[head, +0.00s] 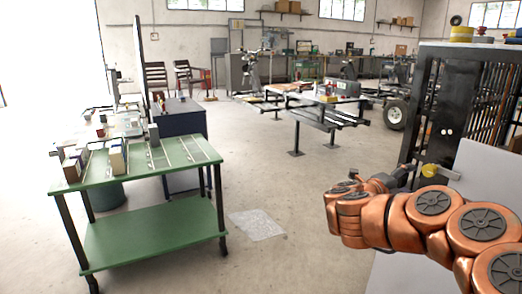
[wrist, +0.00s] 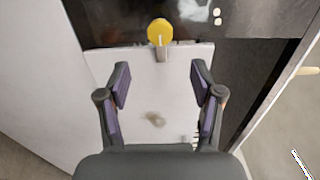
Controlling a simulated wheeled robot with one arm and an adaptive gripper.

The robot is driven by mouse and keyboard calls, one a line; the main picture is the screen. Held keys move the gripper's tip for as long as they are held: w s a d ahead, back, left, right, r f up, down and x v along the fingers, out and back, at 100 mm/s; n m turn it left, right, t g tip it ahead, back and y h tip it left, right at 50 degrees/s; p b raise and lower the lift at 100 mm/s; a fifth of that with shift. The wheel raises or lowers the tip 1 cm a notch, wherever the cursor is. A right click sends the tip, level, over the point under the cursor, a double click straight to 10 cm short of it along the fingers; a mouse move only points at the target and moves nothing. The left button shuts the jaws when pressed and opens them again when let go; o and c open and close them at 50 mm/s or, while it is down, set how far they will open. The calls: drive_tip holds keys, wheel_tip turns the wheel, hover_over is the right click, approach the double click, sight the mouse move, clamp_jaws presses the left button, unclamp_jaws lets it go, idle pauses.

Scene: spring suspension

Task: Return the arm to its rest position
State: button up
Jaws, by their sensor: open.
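My copper-coloured arm reaches in from the lower right of the head view. My dark gripper (head: 398,177) is at its end, in front of a dark cabinet (head: 447,110). In the wrist view my gripper (wrist: 160,85) is open, with its two purple-padded fingers wide apart and nothing between them. A round yellow knob (wrist: 160,31) on a short metal stem is beyond the fingertips. The yellow knob also shows in the head view (head: 429,170), just right of my gripper. The gripper appears apart from it, but the exact gap is unclear.
A white panel (head: 486,190) stands close beside my arm at the right. A green workbench (head: 160,170) with small boxes and parts stands at the left. The concrete floor between is mostly clear, with a pale patch (head: 256,223). Metal racks and a wheel are farther back.

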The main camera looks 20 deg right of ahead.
drive_tip(key=w+a+r+n+t+y+p, duration=0.4)
drive_tip(key=w+a+r+n+t+p, duration=0.15)
drive_tip(key=a+r, duration=0.3)
drive_tip(key=w+a+r+n+t+y+p, duration=0.35)
drive_tip(key=w+a+r+n+t, duration=0.25)
drive_tip(key=a+r, duration=0.25)
drive_tip(key=s+a+r+n+y+p, duration=0.25)
drive_tip(key=a+n+y+p, duration=0.3)
drive_tip(key=a, duration=0.55)
drive_tip(key=s+a+r+n+y+p, duration=0.1)
drive_tip(key=a+r+n+y+p, duration=0.25)
drive_tip(key=a+n+y, duration=0.55)
drive_tip(key=s+a+f+n+g+p, duration=0.25)
drive_tip(key=s+a+g+p, duration=0.2)
drive_tip(key=s, duration=0.35)
drive_tip(key=s+a+f+n+g+p, duration=0.25)
drive_tip(key=s+a+g+p, duration=0.2)
drive_tip(key=s, duration=0.45)
drive_tip(key=s+d+n+g+h+p, duration=0.1)
drive_tip(key=s+d+g+p, duration=0.3)
drive_tip(key=s, duration=0.7)
drive_tip(key=s+d+r+n+g+h+p, duration=0.1)
drive_tip(key=s+d+g+h+p, duration=0.2)
drive_tip(key=s, duration=0.9)
drive_tip(key=shift+d+r+n+g+p, duration=0.35)
drive_tip(key=shift+d+g+p, duration=0.2)
drive_tip(key=shift+d+p, duration=0.5)
drive_tip(key=shift+s, duration=0.1)
